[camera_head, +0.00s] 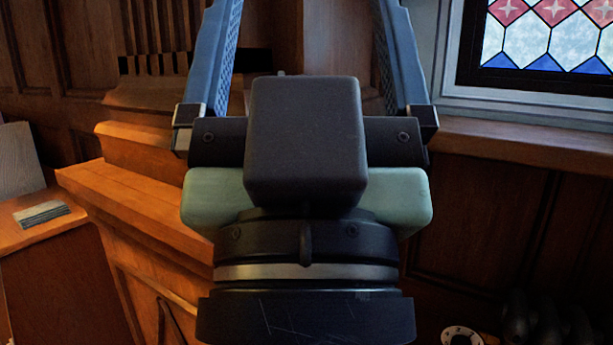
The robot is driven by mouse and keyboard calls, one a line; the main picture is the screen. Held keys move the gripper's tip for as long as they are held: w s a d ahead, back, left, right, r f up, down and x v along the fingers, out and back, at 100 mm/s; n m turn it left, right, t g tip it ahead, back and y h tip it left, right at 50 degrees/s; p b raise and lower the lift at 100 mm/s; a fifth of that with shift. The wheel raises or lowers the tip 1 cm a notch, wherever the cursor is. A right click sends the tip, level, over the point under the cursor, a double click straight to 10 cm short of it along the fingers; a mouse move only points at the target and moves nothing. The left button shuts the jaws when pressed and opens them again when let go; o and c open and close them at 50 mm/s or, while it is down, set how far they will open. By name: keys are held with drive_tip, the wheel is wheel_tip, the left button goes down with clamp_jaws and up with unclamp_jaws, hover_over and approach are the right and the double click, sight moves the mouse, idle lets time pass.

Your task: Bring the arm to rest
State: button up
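My gripper (306,55) fills the middle of the head view, pointing up and away from the camera. Its two blue fingers stand wide apart at the left and right, and their tips run out of the top of the picture. I see nothing held between the parts of the fingers that show. The dark block and pale green body of my gripper hide what lies straight behind them.
Stepped wooden furniture (140,205) stands behind and left of my gripper. A stained-glass window (545,35) with a wooden sill (530,143) is at the right. A round white dial (461,335) shows at the bottom right.

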wheel_tip(320, 180, up, 21)
drive_tip(key=p, duration=1.9)
drive_tip(key=shift+r, duration=0.15)
